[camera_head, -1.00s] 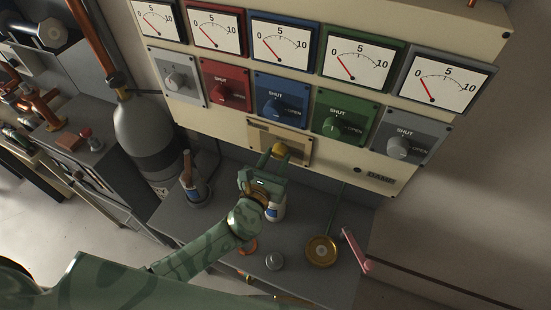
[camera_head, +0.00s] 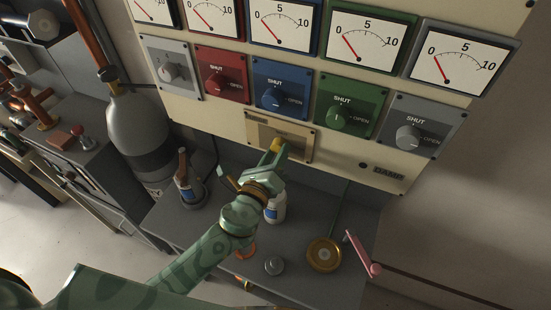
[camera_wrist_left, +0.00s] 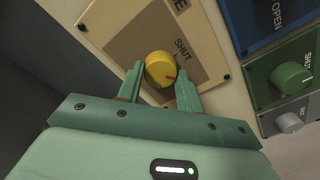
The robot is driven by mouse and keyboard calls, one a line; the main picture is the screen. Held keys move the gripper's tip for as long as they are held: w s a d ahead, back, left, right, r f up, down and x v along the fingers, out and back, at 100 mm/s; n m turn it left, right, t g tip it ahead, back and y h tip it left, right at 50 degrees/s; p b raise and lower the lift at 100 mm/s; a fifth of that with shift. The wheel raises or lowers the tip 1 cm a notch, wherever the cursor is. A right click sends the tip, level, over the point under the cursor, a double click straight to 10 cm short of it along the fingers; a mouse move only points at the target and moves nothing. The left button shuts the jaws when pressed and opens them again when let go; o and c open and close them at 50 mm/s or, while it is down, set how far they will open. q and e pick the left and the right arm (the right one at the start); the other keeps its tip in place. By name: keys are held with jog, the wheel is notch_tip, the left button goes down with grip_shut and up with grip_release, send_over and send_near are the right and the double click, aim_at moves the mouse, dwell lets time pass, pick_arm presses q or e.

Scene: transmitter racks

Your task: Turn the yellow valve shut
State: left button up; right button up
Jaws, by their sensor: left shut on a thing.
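The yellow valve (camera_head: 276,144) is a round knob on a beige plate (camera_head: 300,146) low on the instrument panel. My left gripper (camera_head: 270,155) reaches up to the knob. In the left wrist view its two fingers (camera_wrist_left: 160,78) are closed on opposite sides of the knob. In the head view the gripper hides part of the knob and plate. My right gripper is not in view.
Green (camera_head: 340,116), blue (camera_head: 274,97), red (camera_head: 220,84) and grey (camera_head: 409,138) knobs sit just above, below dial gauges. Below is a grey bench with a bottle (camera_head: 276,208), a brass disc (camera_head: 323,255) and a pink crank (camera_head: 364,256). A gas cylinder (camera_head: 140,130) stands left.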

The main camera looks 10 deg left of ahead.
pick_arm(q)
jog(key=n+b, duration=0.1)
jog(key=n, duration=0.3)
jog(key=shift+n+b, duration=0.3)
jog(key=shift+n, duration=2.7)
jog(key=o, duration=1)
